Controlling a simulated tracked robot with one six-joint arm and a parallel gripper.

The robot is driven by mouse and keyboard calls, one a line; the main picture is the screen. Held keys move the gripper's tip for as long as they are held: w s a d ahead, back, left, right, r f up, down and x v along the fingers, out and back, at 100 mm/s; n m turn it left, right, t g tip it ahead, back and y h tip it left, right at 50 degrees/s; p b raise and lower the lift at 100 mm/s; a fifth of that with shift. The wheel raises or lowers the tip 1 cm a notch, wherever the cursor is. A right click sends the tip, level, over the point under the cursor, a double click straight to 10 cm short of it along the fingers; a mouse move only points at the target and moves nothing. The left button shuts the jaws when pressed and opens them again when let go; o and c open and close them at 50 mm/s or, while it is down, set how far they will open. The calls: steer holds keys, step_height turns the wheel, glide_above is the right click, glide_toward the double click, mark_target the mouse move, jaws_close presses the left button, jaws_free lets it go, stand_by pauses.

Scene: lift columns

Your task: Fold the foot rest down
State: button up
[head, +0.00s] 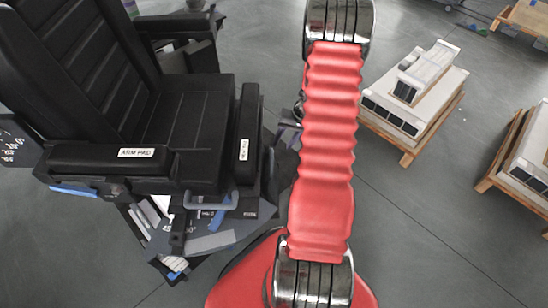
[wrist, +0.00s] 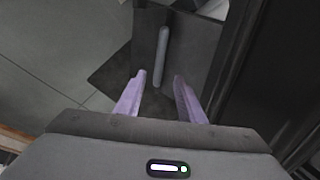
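A black padded chair (head: 185,125) with labelled arm pads stands at the left in the head view. Below its front edge are a pale grey loop (head: 212,203) and marked grey plates (head: 215,240); I cannot tell for sure which part is the foot rest. In the wrist view, my gripper (wrist: 158,84) has its two lilac fingers spread apart. A grey rounded bar (wrist: 162,52) on a dark grey panel (wrist: 195,50) lies ahead, in line with the gap between the fingertips. Nothing is seen held. In the head view my red arm hides most of the gripper area.
Pallets with white and grey units (head: 415,90) stand on the floor at the right, and another (head: 530,155) at the right edge. Grey tiled floor (head: 440,210) between them and my arm is clear. A dark upright surface (wrist: 270,60) is close on the right in the wrist view.

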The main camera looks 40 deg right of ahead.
mark_target(272, 160)
steer(key=x, duration=1.1)
steer(key=shift+f, duration=0.2)
steer(key=shift+c, duration=0.2)
jaws_close()
steer(key=shift+d, duration=0.1)
stand_by(0.3)
